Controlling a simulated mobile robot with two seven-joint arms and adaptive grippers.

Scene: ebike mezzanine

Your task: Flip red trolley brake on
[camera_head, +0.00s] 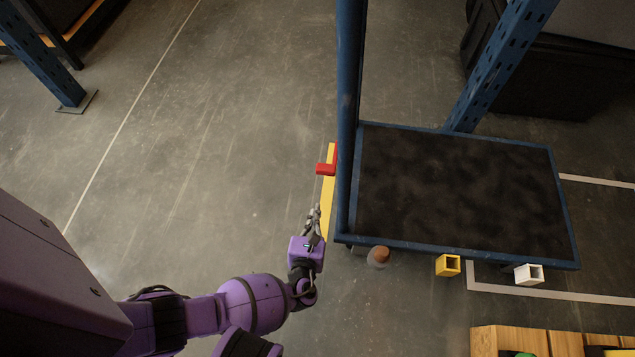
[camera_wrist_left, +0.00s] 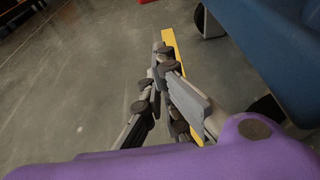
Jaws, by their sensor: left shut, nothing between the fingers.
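The blue trolley (camera_head: 461,254) has a dark flat bed and a tall blue post at its left. A red brake piece (camera_head: 326,169) sticks out to the left on a yellow bar (camera_head: 328,207) along the trolley's left side. My left gripper (camera_head: 315,213) is shut and empty beside the yellow bar, on the near side of the red piece. In the left wrist view the shut fingers (camera_wrist_left: 161,62) lie close against the yellow bar (camera_wrist_left: 171,42); whether they touch it I cannot tell. My right gripper is not in view.
A wheel (camera_head: 378,256) shows under the trolley's near left corner. A yellow block (camera_head: 447,265) and a white block (camera_head: 528,273) stick out at its near edge. A wooden crate (camera_head: 538,341) stands at the bottom right. The floor left of the trolley is clear.

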